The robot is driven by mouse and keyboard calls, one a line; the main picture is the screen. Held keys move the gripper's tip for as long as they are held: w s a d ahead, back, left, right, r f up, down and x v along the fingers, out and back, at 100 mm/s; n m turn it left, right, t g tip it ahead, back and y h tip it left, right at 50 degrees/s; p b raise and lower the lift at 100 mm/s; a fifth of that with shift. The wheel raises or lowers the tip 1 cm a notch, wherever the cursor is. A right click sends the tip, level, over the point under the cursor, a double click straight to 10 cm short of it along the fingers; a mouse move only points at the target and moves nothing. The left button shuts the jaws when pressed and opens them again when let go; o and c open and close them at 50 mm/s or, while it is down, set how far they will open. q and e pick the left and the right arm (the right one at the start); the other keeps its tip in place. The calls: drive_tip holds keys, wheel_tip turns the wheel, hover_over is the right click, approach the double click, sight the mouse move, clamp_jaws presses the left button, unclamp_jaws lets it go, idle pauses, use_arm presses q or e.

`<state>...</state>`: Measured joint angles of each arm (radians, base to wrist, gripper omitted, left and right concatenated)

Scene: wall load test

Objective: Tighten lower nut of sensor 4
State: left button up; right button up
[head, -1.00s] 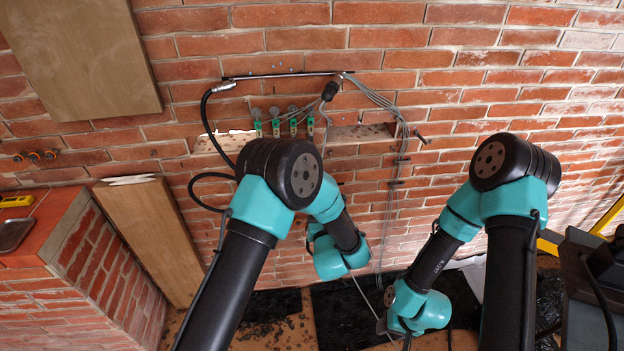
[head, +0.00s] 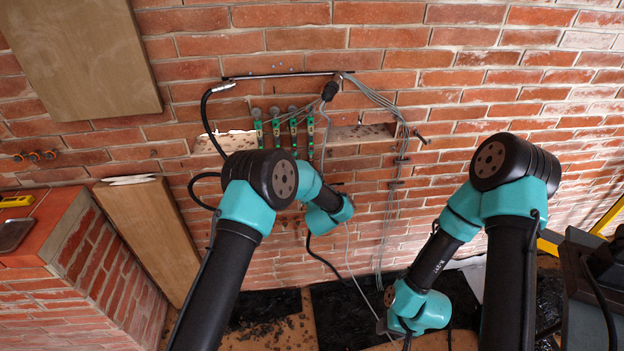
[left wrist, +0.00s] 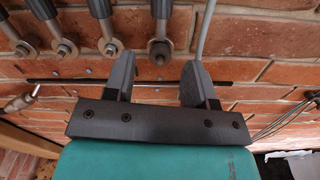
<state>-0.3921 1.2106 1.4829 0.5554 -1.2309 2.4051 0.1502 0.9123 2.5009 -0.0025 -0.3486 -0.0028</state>
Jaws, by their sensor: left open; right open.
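Several slim sensors with green bodies and grey round tops hang in a row on the brick wall; the rightmost (head: 310,135) shows in the head view. In the left wrist view their grey rods end in round washers and nuts, and the rightmost nut (left wrist: 159,50) sits just beyond the gap between my left fingers. My left gripper (left wrist: 158,75) is open and empty, with no visible contact with the nut. In the head view its fingers are hidden by my left wrist, below the sensors. My right gripper (head: 383,325) is low down, small and partly hidden by its wrist, far from the sensors.
A thin dark bar (head: 280,75) runs along the wall above the sensors. A black hose (head: 204,115) curves down at their left, and grey cables (head: 390,105) hang at their right. A wooden board (head: 150,235) leans at the left. The wall between my arms is largely clear.

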use_arm(q)
drive_tip(key=shift+w+a, duration=0.1)
drive_tip(key=shift+w, duration=0.85)
drive_tip(key=c, duration=0.9)
drive_tip(key=shift+c, duration=0.2)
drive_tip(key=shift+m, duration=0.3)
